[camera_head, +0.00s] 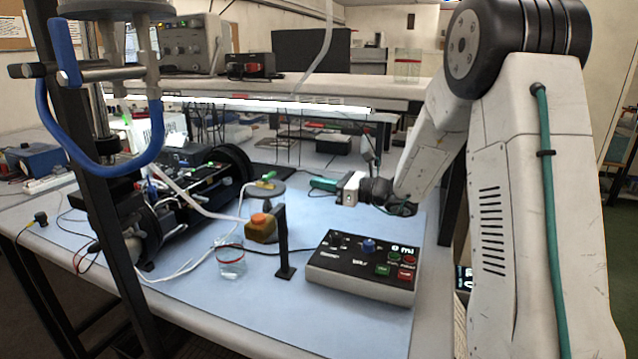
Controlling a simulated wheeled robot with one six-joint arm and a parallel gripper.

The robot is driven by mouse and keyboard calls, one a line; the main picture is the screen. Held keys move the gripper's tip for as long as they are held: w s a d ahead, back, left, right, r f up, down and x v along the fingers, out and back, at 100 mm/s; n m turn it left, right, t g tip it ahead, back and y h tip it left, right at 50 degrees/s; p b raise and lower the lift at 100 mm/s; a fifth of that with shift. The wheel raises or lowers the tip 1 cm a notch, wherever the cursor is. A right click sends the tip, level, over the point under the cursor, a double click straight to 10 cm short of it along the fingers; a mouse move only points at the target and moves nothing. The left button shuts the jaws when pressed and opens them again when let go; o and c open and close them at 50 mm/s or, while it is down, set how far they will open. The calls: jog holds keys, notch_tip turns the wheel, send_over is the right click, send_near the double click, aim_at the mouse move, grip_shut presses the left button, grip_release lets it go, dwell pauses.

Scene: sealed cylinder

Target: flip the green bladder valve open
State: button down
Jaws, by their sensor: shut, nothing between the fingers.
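A small valve with a green lever (265,184) sits on a dark round disc (266,192) towards the back of the blue mat. A pale tube runs to it from the left, and a small yellowish part shows at its right end. At this size I cannot tell how the lever is turned. My gripper (312,184) is shut and empty, with dark green fingers pointing left. It appears to the right of the valve, with a visible gap between them.
A control box (361,291) with several buttons stands at the front right of the mat. A black post (282,240), an orange-topped block (261,231) and a water beaker (230,264) stand nearer the front. Dark cylinder apparatus (160,220) fills the left. A dark upright crosses the left foreground.

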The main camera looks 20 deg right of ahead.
aim_at(273, 175)
jog(key=x, duration=1.1)
jog(key=shift+a+g, duration=0.15)
jog(key=shift+g, duration=0.15)
